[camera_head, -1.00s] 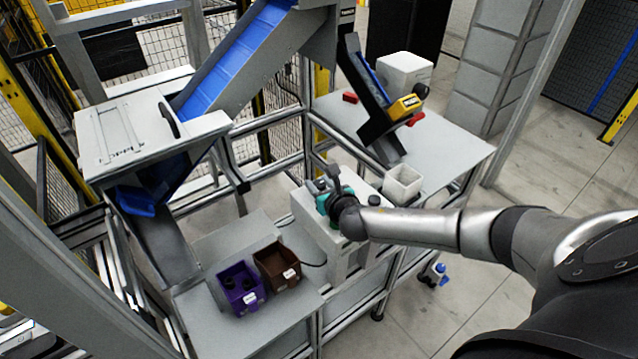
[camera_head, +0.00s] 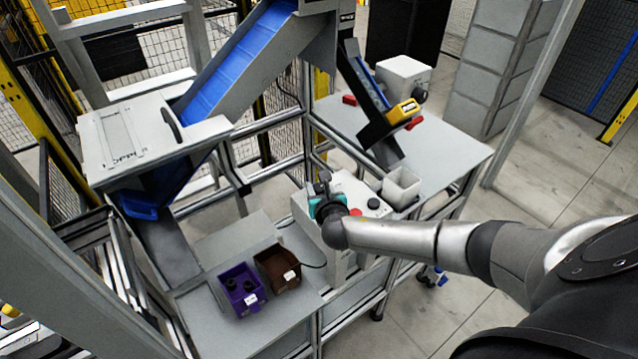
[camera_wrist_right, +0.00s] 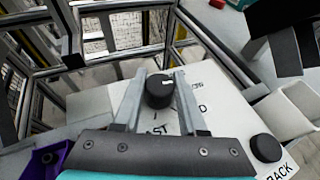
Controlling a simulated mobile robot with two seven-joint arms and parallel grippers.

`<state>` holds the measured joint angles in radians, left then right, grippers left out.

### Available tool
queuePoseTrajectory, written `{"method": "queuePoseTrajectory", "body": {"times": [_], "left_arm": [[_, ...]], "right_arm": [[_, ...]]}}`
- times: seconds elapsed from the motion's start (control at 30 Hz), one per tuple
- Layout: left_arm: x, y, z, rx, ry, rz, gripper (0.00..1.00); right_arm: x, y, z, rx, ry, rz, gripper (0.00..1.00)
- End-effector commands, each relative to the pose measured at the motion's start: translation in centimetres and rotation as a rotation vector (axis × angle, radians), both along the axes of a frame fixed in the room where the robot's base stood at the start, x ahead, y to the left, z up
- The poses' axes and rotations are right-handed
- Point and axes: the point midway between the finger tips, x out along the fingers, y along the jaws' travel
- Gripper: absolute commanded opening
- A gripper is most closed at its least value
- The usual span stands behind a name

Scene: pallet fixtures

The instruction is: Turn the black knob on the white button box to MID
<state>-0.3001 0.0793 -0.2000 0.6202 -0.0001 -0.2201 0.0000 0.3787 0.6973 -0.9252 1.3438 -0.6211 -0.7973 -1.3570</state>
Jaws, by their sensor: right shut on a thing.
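The white button box (camera_head: 345,183) stands on the table in the middle of the head view. In the wrist view, its black knob (camera_wrist_right: 160,92) has a white mark on top, and partly covered lettering ending in "AST" and "D" lies beside it. My right gripper (camera_wrist_right: 161,88) is shut on this knob, one finger on each side. In the head view my right gripper (camera_head: 323,192) reaches over the box and hides the knob. A second black knob (camera_wrist_right: 266,148) beside "BACK" stands apart from the gripper. My left gripper is not in view.
A red button (camera_head: 355,212) and another black knob (camera_head: 373,203) sit on the box near my wrist. A white open bin (camera_head: 402,188) stands right of it. Purple (camera_head: 240,290) and brown (camera_head: 277,268) bins stand at lower left.

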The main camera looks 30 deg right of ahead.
Motion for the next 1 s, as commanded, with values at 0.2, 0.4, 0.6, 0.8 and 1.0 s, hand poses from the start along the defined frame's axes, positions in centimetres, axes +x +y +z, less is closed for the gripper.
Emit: {"method": "queuePoseTrajectory", "body": {"times": [0.2, 0.4, 0.6, 0.8, 1.0], "left_arm": [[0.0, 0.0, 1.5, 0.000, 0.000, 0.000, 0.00], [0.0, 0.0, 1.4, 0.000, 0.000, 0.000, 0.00], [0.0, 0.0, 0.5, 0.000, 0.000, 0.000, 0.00], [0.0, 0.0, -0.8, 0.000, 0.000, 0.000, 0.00], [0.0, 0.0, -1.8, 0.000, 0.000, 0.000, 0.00]], "right_arm": [[0.0, 0.2, 0.1, 0.004, 0.002, -0.197, 0.00], [0.1, 0.3, -0.1, 0.004, 0.002, -0.388, 0.00], [0.1, 0.2, -0.2, 0.002, 0.001, -0.567, 0.00], [0.1, 0.2, -0.3, 0.001, 0.001, -0.711, 0.00], [0.0, 0.1, -0.2, -0.001, -0.001, -0.810, 0.00]]}}
